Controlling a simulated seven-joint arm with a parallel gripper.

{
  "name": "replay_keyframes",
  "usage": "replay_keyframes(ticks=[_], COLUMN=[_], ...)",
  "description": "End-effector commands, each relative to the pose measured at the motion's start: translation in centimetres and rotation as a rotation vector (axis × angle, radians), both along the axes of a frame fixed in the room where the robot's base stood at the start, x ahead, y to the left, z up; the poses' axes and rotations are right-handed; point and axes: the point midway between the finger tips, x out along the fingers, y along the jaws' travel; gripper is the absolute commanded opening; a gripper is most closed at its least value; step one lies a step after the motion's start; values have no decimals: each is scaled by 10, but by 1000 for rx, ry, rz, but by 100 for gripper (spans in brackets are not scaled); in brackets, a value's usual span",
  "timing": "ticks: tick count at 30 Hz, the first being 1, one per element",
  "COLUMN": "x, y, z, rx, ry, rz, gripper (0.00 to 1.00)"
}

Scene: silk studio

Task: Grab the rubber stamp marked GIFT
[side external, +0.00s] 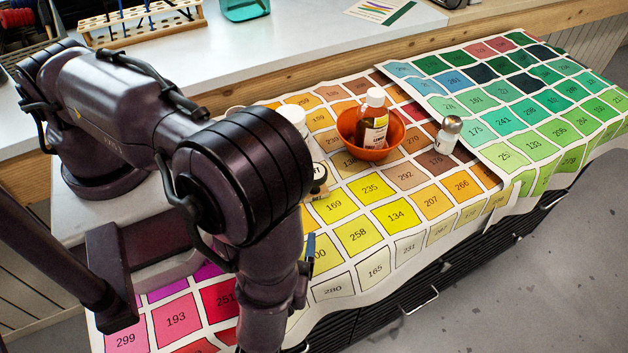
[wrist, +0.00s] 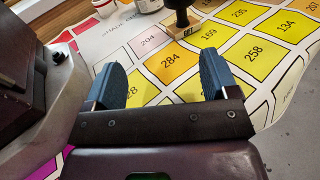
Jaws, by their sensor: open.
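The rubber stamp (wrist: 182,22) shows at the top of the wrist view, with a dark handle on a pale wooden base whose front edge reads GIFT. It stands upright on the printed colour chart (wrist: 140,42). My gripper (wrist: 160,66) is open and empty, its two blue fingers wide apart. The stamp lies beyond the fingertips, apart from them. In the side view, a small dark object with a pale round top (side external: 319,172), seemingly the stamp, stands partly behind my arm. There my gripper is mostly hidden; only a bit of blue finger shows.
White containers (side external: 293,117) stand near my arm, beyond the stamp. The yellow chart squares (side external: 375,230) in front are clear.

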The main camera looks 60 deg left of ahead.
Motion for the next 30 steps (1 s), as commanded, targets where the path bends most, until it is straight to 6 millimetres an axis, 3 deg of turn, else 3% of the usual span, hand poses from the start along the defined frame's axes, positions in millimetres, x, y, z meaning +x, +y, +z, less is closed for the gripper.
replay_keyframes(ticks=[2, 5, 15, 23, 30], x=[11, 18, 53, 67, 90], y=[-12, -12, 34, 50, 77], z=[8, 13, 15, 14, 14], rx=[1, 20, 23, 21, 22], ry=[-49, -77, -80, -81, -80], rz=[-51, -76, -70, -70, -69], gripper=[80, 80, 80, 80, 80])
